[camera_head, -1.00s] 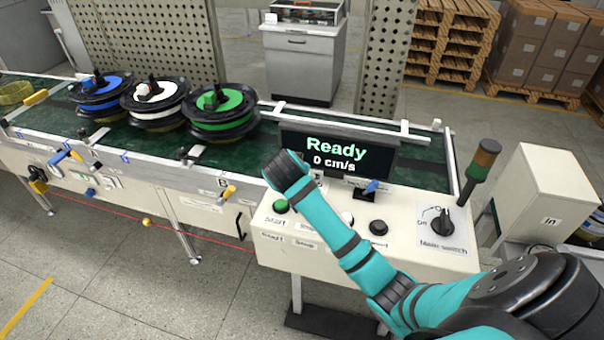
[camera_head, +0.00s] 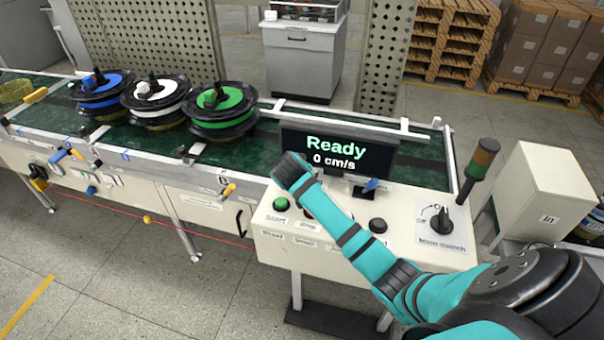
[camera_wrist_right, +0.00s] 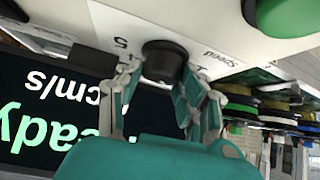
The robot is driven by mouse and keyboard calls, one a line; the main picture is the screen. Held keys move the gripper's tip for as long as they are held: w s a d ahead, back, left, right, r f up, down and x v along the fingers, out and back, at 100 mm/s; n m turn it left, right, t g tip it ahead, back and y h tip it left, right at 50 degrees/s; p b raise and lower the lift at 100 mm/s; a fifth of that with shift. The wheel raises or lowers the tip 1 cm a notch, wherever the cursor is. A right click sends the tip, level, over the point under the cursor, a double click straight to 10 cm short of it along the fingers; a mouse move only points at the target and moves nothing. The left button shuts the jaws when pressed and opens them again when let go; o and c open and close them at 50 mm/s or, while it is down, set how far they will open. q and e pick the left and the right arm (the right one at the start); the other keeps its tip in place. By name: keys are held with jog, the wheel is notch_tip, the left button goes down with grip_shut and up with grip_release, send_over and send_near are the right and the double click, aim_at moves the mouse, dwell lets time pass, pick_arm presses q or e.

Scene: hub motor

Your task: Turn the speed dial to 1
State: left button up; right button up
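The speed dial (camera_wrist_right: 163,60) is a black round knob on the white control panel, beside the printed word "Speed" and scale marks including a "5", in the right wrist view. My right gripper (camera_wrist_right: 160,95) is open, with its teal and grey fingers apart on either side of the dial. I cannot tell whether either finger touches it. The dial's pointer is not visible, so its setting cannot be read. In the head view my right wrist hides the dial and gripper. The display (camera_head: 337,152) reads "Ready" and "0 cm/s". My left gripper is not in view.
The panel also has a green button (camera_head: 281,204), a black knob (camera_head: 378,226) and a main switch (camera_head: 441,221). A signal light (camera_head: 483,160) stands to the right. Blue, white and green spools (camera_head: 221,103) rest on the conveyor. The display stands close to my right gripper.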

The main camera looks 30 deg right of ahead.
jog(key=c, duration=0.4)
jog(key=n+y+p, duration=0.1)
jog(key=p, duration=0.1)
jog(key=n+t+y+p, duration=0.1)
jog(key=n+p, duration=0.1)
jog(key=shift+s+d+r, duration=0.15)
jog(key=shift+d+r, duration=0.05)
jog(key=n+t+y+p, duration=0.1)
jog(key=n+p, duration=0.1)
jog(key=shift+n+y, duration=0.3)
jog(key=shift+y, duration=0.1)
jog(key=shift+d+f+n+y+p, duration=0.15)
jog(key=shift+n+y+p, duration=0.5)
jog(key=shift+n+y, duration=0.35)
jog(key=shift+n, duration=0.3)
jog(key=o, duration=1.2)
jog(key=shift+c, duration=0.2)
